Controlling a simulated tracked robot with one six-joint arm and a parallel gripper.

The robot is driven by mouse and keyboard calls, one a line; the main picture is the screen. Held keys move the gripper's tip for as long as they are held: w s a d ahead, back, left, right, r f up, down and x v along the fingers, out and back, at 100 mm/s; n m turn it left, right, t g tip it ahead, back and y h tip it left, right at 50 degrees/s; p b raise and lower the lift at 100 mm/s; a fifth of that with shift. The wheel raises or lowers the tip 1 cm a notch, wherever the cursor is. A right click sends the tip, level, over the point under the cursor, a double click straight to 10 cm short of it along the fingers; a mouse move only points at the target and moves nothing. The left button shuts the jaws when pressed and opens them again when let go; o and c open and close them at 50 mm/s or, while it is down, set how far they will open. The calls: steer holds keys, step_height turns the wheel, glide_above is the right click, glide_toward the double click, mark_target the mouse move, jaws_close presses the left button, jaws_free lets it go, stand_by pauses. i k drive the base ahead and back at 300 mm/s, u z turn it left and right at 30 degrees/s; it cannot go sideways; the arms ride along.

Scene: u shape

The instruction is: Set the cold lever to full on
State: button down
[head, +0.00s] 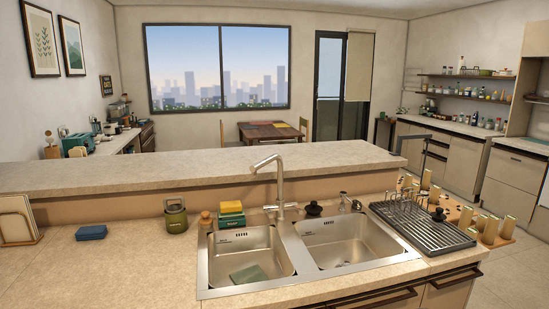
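A metal faucet (280,188) stands behind the double sink (204,270), its spout bent to the left at the top. Small side parts show at the faucet's base, one to each side. They are too small to tell which is the cold lever or how it is set. No running water is visible. A black knob-like thing (313,208) and a small metal piece (346,202) sit to the right of the faucet at the sink's back edge. My gripper is not in view.
A green canister (176,215), a brown bottle (206,220) and stacked sponges (231,213) stand left of the faucet. A dish rack (425,233) is on the right. A raised ledge (200,176) runs behind the sink. The left counter (110,270) is mostly clear.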

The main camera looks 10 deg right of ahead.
mark_target(266, 208)
steer(key=u, duration=0.05)
steer(key=i, duration=1)
steer(key=z, duration=0.05)
